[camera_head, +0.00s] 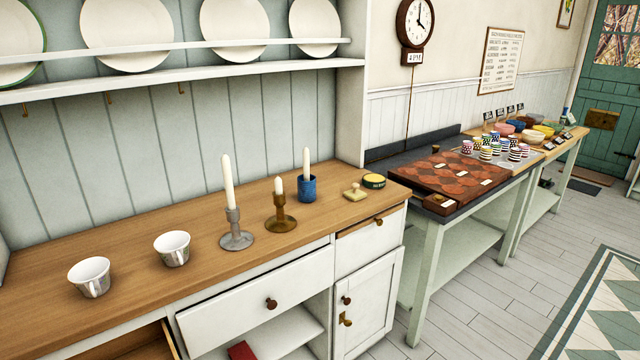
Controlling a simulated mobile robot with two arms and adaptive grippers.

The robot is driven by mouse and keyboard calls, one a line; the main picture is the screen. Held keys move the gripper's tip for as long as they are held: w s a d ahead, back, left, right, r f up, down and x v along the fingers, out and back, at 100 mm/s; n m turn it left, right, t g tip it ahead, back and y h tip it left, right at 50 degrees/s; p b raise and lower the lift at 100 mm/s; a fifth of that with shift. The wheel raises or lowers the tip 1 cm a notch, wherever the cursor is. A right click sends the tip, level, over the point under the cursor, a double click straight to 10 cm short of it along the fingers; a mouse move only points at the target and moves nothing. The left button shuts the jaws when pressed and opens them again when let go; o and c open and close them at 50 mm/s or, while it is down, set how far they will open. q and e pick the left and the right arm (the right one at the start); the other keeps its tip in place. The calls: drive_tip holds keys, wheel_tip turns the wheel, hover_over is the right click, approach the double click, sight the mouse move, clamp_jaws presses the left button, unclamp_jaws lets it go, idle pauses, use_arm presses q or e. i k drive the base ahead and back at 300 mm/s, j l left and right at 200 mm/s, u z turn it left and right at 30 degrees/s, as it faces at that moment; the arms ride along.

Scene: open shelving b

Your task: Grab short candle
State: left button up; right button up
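The short candle (279,186) is a small cream stub standing upright in a brass-brown candle holder (281,221) on the wooden counter (130,236). To its left, a tall white candle (228,184) stands in a grey metal holder (236,238). To its right and a little behind, another white candle (306,162) stands in a blue cup-like holder (307,189). Neither of my grippers shows in the head view.
Two white cups (90,277) (172,248) stand on the counter's left part. A drawer (150,343) below is partly open. A plate shelf (180,66) overhangs the back.

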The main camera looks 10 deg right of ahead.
sight(278, 181)
drive_tip(key=i+l+u, duration=0.1)
drive_tip(key=l, duration=0.25)
drive_tip(key=i+l, duration=0.3)
drive_tip(key=i+l+u, duration=0.15)
drive_tip(key=l, duration=0.25)
drive_tip(key=i+l+u, duration=0.1)
drive_tip(key=i+l, duration=0.15)
drive_tip(key=l, duration=0.1)
